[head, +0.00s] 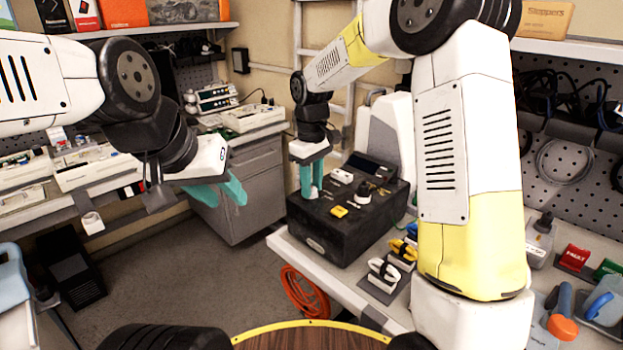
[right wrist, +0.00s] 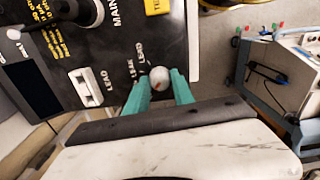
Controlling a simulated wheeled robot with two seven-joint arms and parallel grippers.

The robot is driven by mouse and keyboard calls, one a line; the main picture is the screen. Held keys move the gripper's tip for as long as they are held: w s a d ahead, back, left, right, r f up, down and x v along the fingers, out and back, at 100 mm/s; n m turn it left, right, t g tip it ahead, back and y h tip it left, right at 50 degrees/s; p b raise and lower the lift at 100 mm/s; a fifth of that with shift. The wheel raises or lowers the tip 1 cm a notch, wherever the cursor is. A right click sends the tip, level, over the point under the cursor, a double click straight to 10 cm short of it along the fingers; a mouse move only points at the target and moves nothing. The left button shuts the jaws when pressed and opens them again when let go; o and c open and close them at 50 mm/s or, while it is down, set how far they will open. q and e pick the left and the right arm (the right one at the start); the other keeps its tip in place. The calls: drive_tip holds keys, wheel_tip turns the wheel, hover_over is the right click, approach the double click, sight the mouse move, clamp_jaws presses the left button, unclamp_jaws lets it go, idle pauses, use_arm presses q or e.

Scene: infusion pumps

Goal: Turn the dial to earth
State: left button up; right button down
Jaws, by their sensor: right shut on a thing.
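The dial (right wrist: 159,78) is a small round pale knob with an orange-red mark. In the right wrist view it sits on the black tester's panel, between the teal fingertips of my right gripper (right wrist: 158,88), which is shut on it. Printed words beside it look like LEAK and LOAD; I cannot read an earth label. In the head view my right gripper (head: 311,181) reaches down to the left end of the black tester (head: 335,232), and its fingers hide the dial. My left gripper (head: 222,190) is open and empty over the floor, left of the tester.
Clamps (head: 383,272) lie in front of the tester on the bench. An orange cable coil (head: 304,293) hangs below the bench edge.

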drive_tip(key=m, duration=0.5)
drive_tip(key=shift+r, duration=0.1)
drive_tip(key=shift+m, duration=0.3)
idle(0.4)
drive_tip(key=c, duration=1.1)
unclamp_jaws()
drive_tip(key=shift+r, duration=3.9)
